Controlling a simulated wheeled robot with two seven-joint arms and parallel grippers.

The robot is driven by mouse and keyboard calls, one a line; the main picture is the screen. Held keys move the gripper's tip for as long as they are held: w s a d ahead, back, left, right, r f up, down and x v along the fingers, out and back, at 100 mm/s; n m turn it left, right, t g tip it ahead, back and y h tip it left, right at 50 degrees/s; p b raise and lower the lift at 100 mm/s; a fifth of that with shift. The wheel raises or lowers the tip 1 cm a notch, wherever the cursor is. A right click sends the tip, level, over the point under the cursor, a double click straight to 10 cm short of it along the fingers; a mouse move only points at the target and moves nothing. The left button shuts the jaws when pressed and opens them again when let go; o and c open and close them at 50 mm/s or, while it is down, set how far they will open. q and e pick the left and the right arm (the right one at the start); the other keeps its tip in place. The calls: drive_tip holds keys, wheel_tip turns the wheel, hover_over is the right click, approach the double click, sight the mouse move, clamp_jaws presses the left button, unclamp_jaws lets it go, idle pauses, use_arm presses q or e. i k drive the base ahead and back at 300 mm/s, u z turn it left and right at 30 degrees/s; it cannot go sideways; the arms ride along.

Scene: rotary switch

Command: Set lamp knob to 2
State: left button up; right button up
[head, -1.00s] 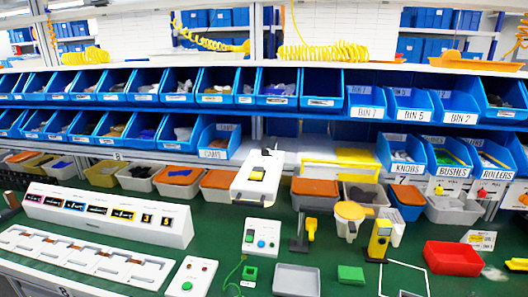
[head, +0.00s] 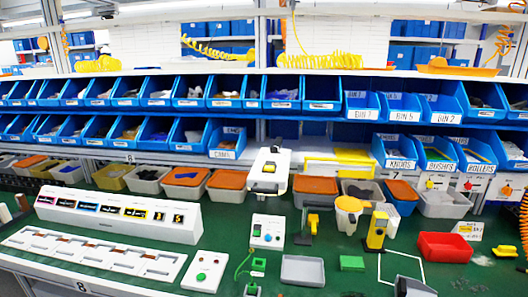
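No part is clearly marked as the lamp knob, and I cannot tell which one it is. Small white plates with a yellow knob (head: 429,184) and a red knob (head: 468,185) hang below the bins at right; their settings are too small to read. A white control box (head: 267,232) with small round coloured controls stands mid-table. A white box with a red and a green button (head: 205,271) lies nearer the front. Neither of my grippers is in view.
A long white display panel (head: 120,214) and a white slotted rack (head: 92,256) fill the left. A grey tray (head: 302,270), green block (head: 352,263), yellow device (head: 376,230) and red tray (head: 445,247) stand at centre and right. Blue bins (head: 320,93) line the back.

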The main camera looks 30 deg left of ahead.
sight(274, 150)
drive_tip(key=k, duration=0.95)
drive_tip(key=u, duration=0.35)
drive_tip(key=i, duration=0.6)
drive_tip(key=u, duration=0.3)
